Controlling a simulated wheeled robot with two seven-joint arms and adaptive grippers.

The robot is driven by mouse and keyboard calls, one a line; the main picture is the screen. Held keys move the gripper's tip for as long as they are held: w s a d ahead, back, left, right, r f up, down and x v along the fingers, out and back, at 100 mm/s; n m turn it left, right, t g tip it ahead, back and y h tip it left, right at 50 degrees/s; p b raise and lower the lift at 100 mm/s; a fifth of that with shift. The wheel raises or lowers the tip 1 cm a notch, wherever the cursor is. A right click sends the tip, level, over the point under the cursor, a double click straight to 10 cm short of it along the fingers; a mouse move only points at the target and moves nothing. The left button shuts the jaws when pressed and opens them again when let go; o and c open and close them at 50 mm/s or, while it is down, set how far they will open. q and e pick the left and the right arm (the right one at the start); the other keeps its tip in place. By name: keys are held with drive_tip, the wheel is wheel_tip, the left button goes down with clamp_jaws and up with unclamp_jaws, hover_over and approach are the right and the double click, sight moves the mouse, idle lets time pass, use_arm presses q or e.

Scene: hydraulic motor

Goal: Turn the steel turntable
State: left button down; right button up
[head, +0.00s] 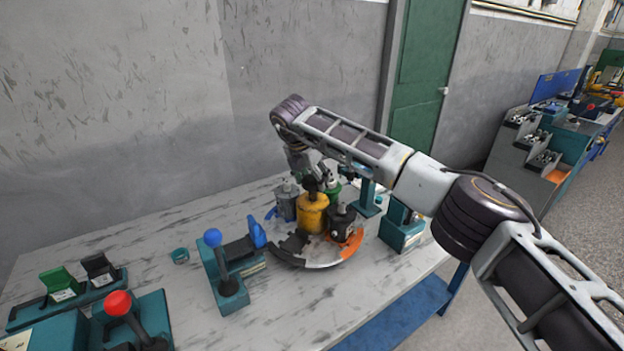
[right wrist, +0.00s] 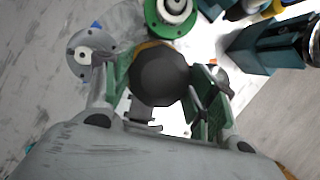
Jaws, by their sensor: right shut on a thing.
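The steel turntable (head: 322,264) is a round disc with dark and orange sectors, standing on the table. It carries a yellow motor (head: 312,215), a blue-grey motor (head: 286,204), a black motor (head: 342,219) and a green one (head: 333,190), partly hidden. My right gripper (head: 312,178) reaches down from above onto the yellow motor. In the right wrist view its fingers close around a dark round top (right wrist: 160,76) with a yellow rim behind it. The green motor (right wrist: 170,15) and the grey flange (right wrist: 85,55) are close beyond the fingers. My left gripper is not in view.
A teal stand with a blue-knobbed lever (head: 213,238) is left of the turntable; a teal block (head: 402,232) is right of it. A red-knobbed lever (head: 118,303) and green and black holders (head: 58,281) fill the front left. Bare tabletop (head: 200,212) lies behind.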

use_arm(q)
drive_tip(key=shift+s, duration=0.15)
use_arm(e)
drive_tip(key=shift+r+m+h, duration=0.1)
drive_tip(key=shift+m+h, duration=0.2)
drive_tip(key=shift+m, duration=0.5)
drive_tip(key=shift+w+a+m, duration=0.1)
drive_tip(key=shift+m, duration=0.3)
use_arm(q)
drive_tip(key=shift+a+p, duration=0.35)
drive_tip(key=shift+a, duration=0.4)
use_arm(e)
drive_tip(key=shift+m+g+h, duration=0.3)
drive_tip(key=shift+m+g, duration=0.1)
drive_tip(key=shift+m, duration=0.4)
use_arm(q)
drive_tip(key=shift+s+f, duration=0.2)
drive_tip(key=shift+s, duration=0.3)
use_arm(e)
drive_tip(key=shift+m, duration=0.4)
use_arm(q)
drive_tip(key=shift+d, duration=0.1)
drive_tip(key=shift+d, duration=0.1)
use_arm(e)
drive_tip(key=o, duration=1.4)
